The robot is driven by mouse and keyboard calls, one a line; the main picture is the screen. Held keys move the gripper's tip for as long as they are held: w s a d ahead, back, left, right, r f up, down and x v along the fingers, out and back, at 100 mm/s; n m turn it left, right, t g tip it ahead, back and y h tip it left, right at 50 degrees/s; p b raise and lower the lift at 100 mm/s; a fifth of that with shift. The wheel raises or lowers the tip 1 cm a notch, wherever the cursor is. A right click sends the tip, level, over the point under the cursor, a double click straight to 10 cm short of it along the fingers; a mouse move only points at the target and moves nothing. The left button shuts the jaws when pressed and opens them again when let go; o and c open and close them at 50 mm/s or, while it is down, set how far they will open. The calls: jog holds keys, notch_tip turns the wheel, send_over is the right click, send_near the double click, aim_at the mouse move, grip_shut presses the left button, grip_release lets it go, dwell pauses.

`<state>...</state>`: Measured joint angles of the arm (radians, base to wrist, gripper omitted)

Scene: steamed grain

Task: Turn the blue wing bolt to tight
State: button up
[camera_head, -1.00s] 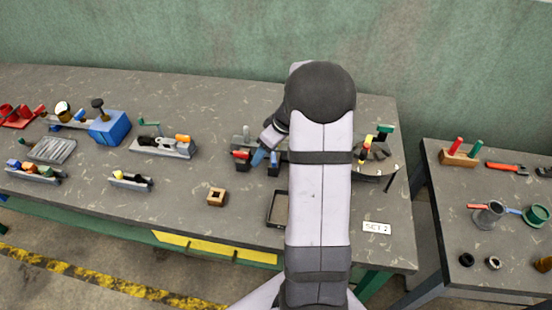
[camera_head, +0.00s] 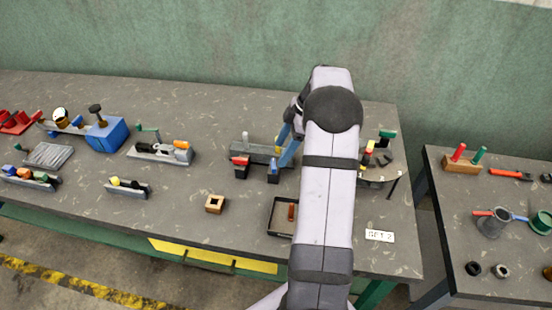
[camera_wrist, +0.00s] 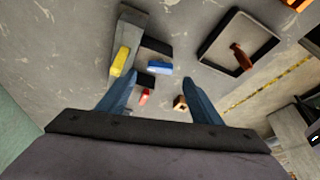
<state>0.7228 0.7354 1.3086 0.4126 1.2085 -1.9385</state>
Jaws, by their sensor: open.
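The blue wing bolt (camera_head: 273,166) stands on a dark block at the front of a grey fixture (camera_head: 262,150) in the head view. In the wrist view my gripper (camera_wrist: 160,82) is open, with nothing held. I cannot tell whether a finger touches the bolt.
A red wing piece (camera_head: 240,160) sits left of the blue one. A yellow piece (camera_wrist: 121,60) is on the fixture in the wrist view. A dark tray (camera_head: 270,218) with a brown piece (camera_head: 291,212) and a wooden block (camera_head: 214,204) are in front. Bare table lies between them.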

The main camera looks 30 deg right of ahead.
aim_at(274, 164)
jog(key=shift+p+x, duration=0.9)
jog(key=shift+x, duration=1.9)
jog(key=c, duration=1.1)
